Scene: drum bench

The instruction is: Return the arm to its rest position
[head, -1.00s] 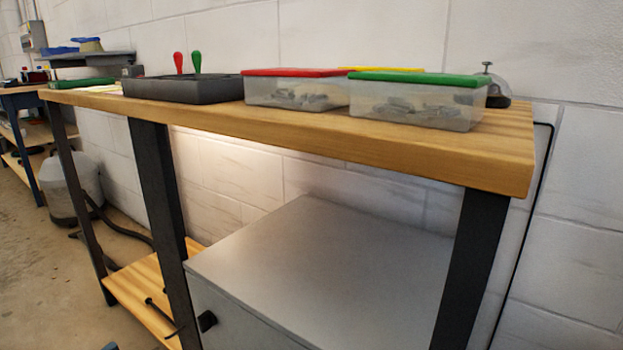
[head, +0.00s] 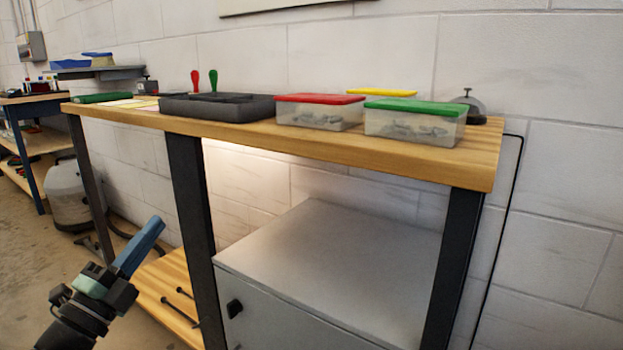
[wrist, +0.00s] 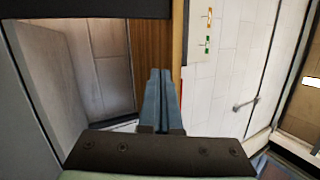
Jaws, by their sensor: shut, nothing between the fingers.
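My gripper (head: 150,238) is at the lower left in the head view, in front of the bench and below the level of its top. Its blue fingers point up and to the right. The fingers also show in the wrist view (wrist: 160,88), side by side and shut with nothing between them. My gripper appears clear of the bench in the head view.
A grey cabinet (head: 330,260) stands underneath. A low wooden shelf (head: 165,290) lies behind my gripper. Floor is open at left.

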